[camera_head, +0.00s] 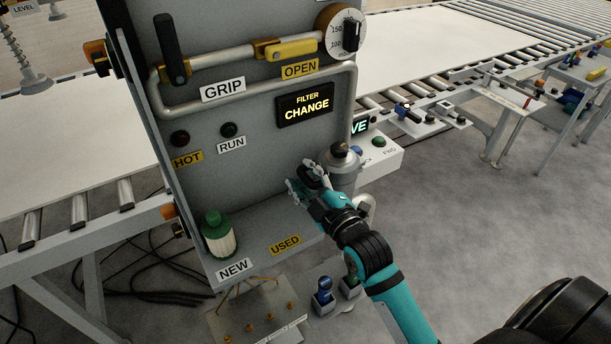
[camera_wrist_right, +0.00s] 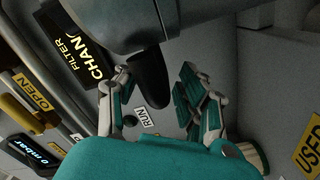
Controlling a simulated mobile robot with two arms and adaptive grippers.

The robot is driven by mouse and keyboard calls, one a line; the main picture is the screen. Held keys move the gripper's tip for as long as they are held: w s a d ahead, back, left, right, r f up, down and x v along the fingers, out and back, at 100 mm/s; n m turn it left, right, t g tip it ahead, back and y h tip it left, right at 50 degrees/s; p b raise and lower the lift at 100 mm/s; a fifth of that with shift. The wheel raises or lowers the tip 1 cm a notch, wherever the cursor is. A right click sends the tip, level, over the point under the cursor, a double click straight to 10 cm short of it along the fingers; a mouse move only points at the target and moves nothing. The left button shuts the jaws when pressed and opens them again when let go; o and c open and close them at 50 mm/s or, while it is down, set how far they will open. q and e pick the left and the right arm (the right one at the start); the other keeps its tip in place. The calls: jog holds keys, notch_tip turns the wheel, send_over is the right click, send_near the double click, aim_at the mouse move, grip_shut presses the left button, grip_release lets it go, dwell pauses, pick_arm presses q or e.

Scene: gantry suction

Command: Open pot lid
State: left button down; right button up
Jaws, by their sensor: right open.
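The grey metal pot (camera_head: 342,174) is mounted low on the right side of the panel, with a dark lid (camera_head: 339,150) on top. In the right wrist view, a grey rounded body (camera_wrist_right: 125,18), apparently the pot, fills the top, and a black handle-like part (camera_wrist_right: 151,75) sticks out from it. My right gripper (camera_head: 304,183) is open just left of the pot. In the wrist view its two fingers (camera_wrist_right: 158,92) stand apart on either side of the black part; I cannot tell whether they touch it. My left gripper is not in view.
A green-capped white filter (camera_head: 219,237) stands on the shelf by the NEW label; the USED place (camera_head: 285,244) looks empty. A pipe handle (camera_head: 255,92) crosses the panel above. A control box (camera_head: 377,150) and conveyor lie to the right. Blue and green bottles (camera_head: 324,291) stand below.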

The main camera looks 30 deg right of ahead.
jog(key=shift+f, duration=0.1)
grip_shut()
dwell(0.3)
